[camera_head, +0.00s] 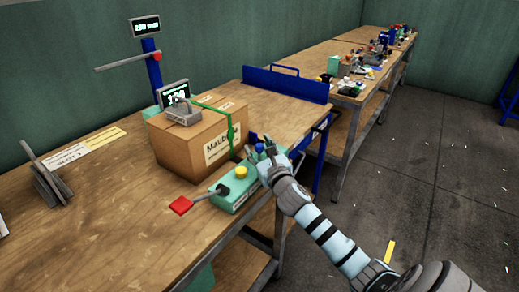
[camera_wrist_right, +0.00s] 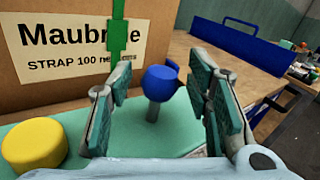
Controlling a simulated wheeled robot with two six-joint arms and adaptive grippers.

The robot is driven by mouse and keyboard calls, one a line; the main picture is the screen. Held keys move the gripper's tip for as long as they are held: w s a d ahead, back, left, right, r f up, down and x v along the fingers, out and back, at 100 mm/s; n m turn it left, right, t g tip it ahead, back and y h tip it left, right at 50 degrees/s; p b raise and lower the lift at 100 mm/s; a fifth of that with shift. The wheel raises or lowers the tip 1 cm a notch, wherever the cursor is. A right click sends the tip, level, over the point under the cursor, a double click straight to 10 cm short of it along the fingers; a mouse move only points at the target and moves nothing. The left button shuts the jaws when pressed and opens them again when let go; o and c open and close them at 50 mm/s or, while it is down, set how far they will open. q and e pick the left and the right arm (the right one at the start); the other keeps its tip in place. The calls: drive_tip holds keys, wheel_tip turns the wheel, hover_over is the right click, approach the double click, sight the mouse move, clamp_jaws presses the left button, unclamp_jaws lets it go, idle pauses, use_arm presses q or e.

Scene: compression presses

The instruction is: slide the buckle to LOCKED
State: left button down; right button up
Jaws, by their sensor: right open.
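A green press base (camera_head: 233,188) stands at the table's front edge, beside a strapped cardboard box (camera_head: 190,150). It carries a yellow knob (camera_head: 241,172), a lever with a red paddle (camera_head: 181,205) and a blue ball knob (camera_head: 259,148) on a short stem. My right gripper (camera_head: 264,152) is open around the blue knob. In the right wrist view the blue knob (camera_wrist_right: 160,86) stands between the two fingers, with visible gaps on both sides. The yellow knob (camera_wrist_right: 34,147) is to its left. I cannot read any LOCKED mark. My left gripper is not in view.
A green strap (camera_head: 229,128) runs over the box. A grey device (camera_head: 183,113) sits on the box, before a display reading 100 (camera_head: 172,93). A blue rail (camera_head: 286,84) and a cluttered farther table (camera_head: 335,60) lie beyond. Grey plates (camera_head: 48,186) stand at left.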

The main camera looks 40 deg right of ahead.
clamp_jaws()
drive_tip(key=shift+d+r, duration=0.15)
drive_tip(key=shift+d, duration=0.1)
drive_tip(key=d, duration=0.1)
drive_tip(key=w+d+p, duration=0.1)
drive_tip(key=d, duration=0.1)
drive_tip(key=d+p, duration=0.1)
drive_tip(key=shift+w+d, duration=0.25)
drive_tip(key=shift+d, duration=0.1)
drive_tip(key=shift+a, duration=0.15)
drive_tip(key=shift+c, duration=1.1)
unclamp_jaws()
drive_tip(key=shift+o, duration=1.1)
drive_tip(key=shift+d, duration=0.25)
